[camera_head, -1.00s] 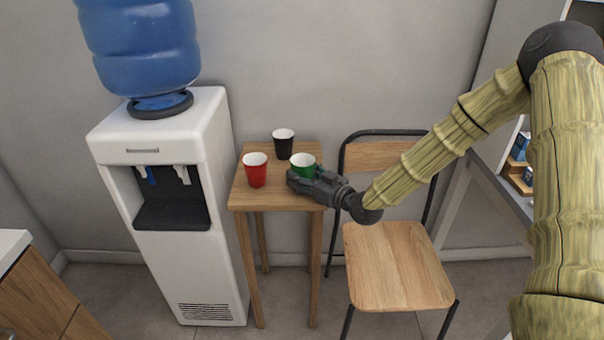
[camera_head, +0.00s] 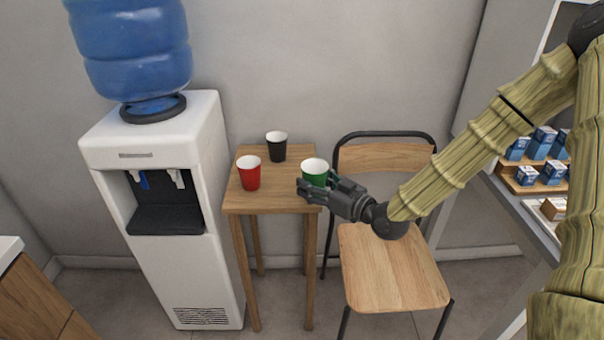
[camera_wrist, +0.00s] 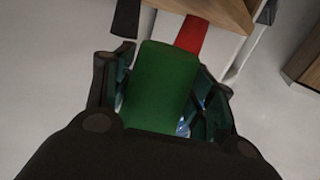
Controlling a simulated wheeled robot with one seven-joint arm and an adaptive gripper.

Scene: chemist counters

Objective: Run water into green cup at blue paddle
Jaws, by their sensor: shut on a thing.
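The green cup (camera_head: 314,170) is upright with a white inside, at the right edge of the small wooden table. My gripper (camera_head: 312,186) is shut on it from the right; the cup also fills the middle of the wrist view (camera_wrist: 163,85) between the two fingers. Whether its base clears the table top is hard to tell. The white water dispenser (camera_head: 155,160) stands to the left, with a blue paddle (camera_head: 143,179) and a white paddle (camera_head: 177,178) in its dark recess. The drip tray (camera_head: 165,219) below the paddles is empty.
A red cup (camera_head: 249,173) and a black cup (camera_head: 276,146) stand on the wooden table (camera_head: 262,202), between the green cup and the dispenser. A wooden chair (camera_head: 392,265) is right of the table. A shelf with blue boxes (camera_head: 540,150) is at the far right.

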